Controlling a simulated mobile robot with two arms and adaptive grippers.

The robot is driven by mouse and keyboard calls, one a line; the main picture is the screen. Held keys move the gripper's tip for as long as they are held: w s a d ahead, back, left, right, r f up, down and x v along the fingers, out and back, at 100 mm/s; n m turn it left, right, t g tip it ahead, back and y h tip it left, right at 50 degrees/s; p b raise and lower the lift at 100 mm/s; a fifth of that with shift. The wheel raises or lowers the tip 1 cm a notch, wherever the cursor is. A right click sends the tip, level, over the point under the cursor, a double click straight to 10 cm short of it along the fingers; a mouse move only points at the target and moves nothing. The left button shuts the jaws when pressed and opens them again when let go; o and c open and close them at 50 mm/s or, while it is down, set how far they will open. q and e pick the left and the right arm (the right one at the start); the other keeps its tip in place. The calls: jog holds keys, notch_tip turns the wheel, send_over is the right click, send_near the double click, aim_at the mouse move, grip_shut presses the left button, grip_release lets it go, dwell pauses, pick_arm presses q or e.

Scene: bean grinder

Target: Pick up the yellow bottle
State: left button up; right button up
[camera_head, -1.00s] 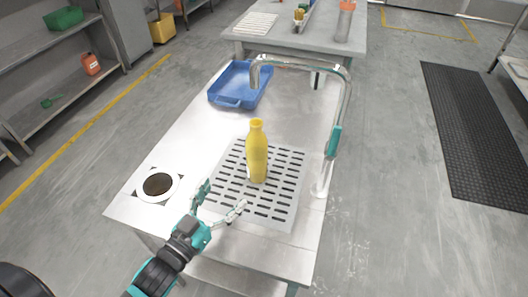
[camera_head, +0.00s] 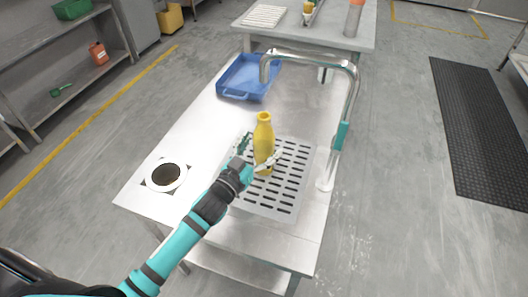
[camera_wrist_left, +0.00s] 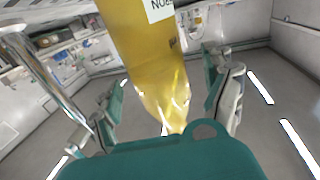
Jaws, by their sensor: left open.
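The yellow bottle (camera_head: 264,140) stands upright on the grey slotted grate (camera_head: 262,205) set on the metal table. My left gripper (camera_head: 262,152) is at the bottle's lower half, with one finger on each side of it in the head view. In the left wrist view the bottle (camera_wrist_left: 150,60) fills the middle, with a white label partly in sight, between the two open fingers of the left gripper (camera_wrist_left: 170,95). Whether a finger touches the bottle is unclear. My right gripper is in neither view.
A metal tap (camera_head: 352,100) arches over the table's right side. A blue tray (camera_head: 243,95) lies behind the bottle. A round hole with a white rim (camera_head: 180,184) is at the table's left. Another table (camera_head: 340,39) stands behind.

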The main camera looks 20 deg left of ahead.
pick_arm(q)
jog(key=shift+w+d, duration=0.25)
jog(key=shift+w, duration=0.4)
jog(key=c, duration=1.5)
